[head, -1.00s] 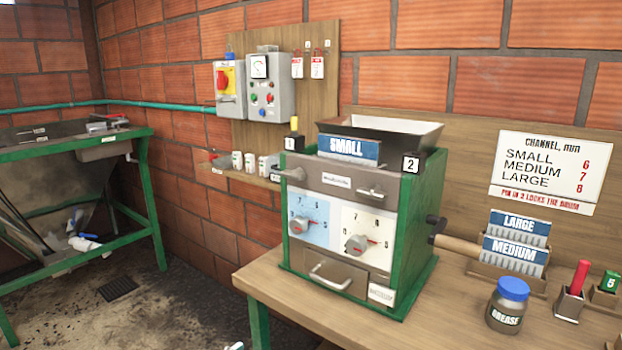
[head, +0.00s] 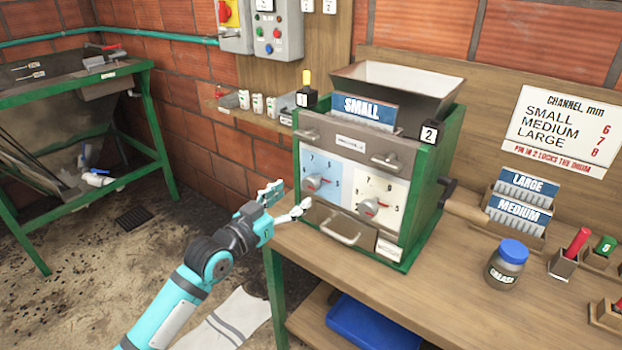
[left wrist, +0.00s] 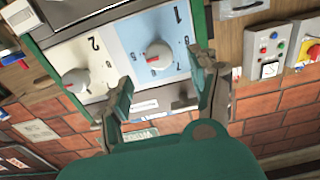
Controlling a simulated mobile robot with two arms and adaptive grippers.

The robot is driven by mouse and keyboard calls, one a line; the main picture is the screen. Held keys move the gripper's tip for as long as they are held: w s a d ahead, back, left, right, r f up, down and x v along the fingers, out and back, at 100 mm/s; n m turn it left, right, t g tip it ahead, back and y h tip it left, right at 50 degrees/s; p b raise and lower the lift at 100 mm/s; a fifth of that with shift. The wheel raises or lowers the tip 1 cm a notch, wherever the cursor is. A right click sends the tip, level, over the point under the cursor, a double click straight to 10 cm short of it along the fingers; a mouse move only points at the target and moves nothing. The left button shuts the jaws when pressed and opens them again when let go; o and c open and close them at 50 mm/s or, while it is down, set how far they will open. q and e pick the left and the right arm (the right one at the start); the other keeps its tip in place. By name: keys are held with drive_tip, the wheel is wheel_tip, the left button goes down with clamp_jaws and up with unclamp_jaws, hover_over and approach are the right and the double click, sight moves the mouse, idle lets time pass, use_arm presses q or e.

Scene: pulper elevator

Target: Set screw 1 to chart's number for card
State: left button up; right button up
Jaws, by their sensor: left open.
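The pulper's left dial, on a blue plate, is screw 1 (head: 313,183); it also shows in the left wrist view (left wrist: 158,56), where the picture is turned over. It has a red pointer mark; I cannot read its exact number. Screw 2 (head: 370,206) sits on the white plate. A blue SMALL card (head: 368,110) stands at the front of the hopper. The wall chart (head: 562,133) gives SMALL 6, MEDIUM 7, LARGE 8. My left gripper (head: 288,200) is open and empty, in front of and slightly left of screw 1, apart from it. My right gripper is out of view.
A drawer handle (head: 333,230) is below the dials and a bar handle (head: 385,160) above them. LARGE (head: 528,184) and MEDIUM (head: 518,215) cards stand in a rack at the right. A grease jar (head: 506,265) is on the bench (head: 430,300). A black crank with a wooden handle (head: 462,208) projects on the right.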

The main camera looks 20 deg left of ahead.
sight(308, 185)
use_arm(q)
drive_tip(key=x, duration=0.8)
drive_tip(key=shift+p, duration=0.4)
drive_tip(key=shift+c, duration=0.3)
drive_tip(key=c, duration=1.1)
